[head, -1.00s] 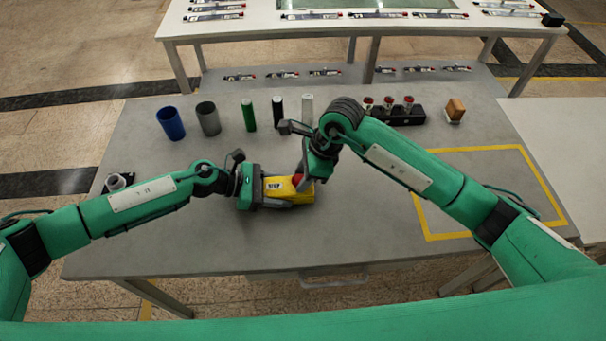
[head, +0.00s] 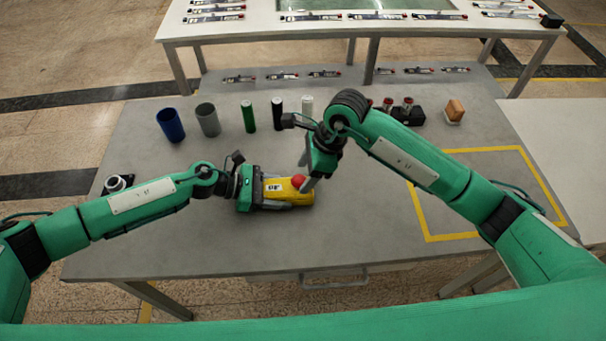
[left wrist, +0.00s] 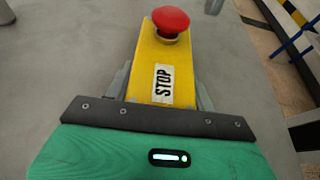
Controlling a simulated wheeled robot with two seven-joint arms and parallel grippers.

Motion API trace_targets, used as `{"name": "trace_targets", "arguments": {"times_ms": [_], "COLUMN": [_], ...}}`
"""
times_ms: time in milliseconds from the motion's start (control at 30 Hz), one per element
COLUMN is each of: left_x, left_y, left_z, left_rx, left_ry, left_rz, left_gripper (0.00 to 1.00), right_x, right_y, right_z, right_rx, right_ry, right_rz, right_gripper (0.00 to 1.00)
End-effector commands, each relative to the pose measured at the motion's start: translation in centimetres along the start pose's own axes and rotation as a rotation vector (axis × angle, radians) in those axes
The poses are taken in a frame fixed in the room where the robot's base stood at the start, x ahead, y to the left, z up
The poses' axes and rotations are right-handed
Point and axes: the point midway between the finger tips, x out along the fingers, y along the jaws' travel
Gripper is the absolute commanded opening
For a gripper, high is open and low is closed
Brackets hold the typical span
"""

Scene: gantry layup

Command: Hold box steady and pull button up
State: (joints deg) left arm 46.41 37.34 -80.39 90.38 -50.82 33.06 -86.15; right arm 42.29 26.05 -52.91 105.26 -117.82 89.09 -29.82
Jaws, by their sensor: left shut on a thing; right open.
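A yellow box (head: 272,187) with a STOP label and a red mushroom button (head: 299,181) lies on the grey table. In the left wrist view the box (left wrist: 150,62) runs away from me, with the red button (left wrist: 171,20) at its far end. My left gripper (head: 266,194) is shut on the box, one finger along each side.
Blue (head: 170,125) and grey (head: 208,119) cups and several upright cylinders stand behind the box. A yellow-taped area (head: 470,190) lies to the right.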

Motion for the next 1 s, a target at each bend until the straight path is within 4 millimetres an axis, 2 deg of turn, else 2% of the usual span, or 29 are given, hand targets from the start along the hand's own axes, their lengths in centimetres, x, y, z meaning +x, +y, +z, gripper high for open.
{"name": "trace_targets", "arguments": {"times_ms": [200,400,600,867,900,1000], "left_x": [0.0,0.0,0.0,0.0,0.0,0.0], "left_y": [0.0,0.0,0.0,0.0,0.0,0.0], "left_z": [0.0,0.0,0.0,0.0,0.0,0.0], "left_rx": [0.0,0.0,0.0,0.0,0.0,0.0], "left_ry": [0.0,-0.001,0.0,-0.001,0.0,0.0], "left_rz": [0.0,0.0,0.0,0.0,0.0,0.0], "left_gripper": [0.26,0.26,0.26,0.26,0.62,0.8], "right_x": [-4.9,-8.3,-9.8,-9.9,-9.9,-9.9], "right_y": [-0.1,-0.1,0.0,0.0,0.0,0.0], "right_z": [-0.1,-0.1,0.0,0.0,0.0,0.0], "right_rx": [-0.002,0.0,-0.001,-0.001,-0.001,-0.001], "right_ry": [0.001,0.001,0.0,0.0,0.0,0.0], "right_rz": [-0.006,-0.003,0.0,0.0,0.0,0.0], "right_gripper": [0.6,0.6,0.6,0.6,0.6,0.6]}}
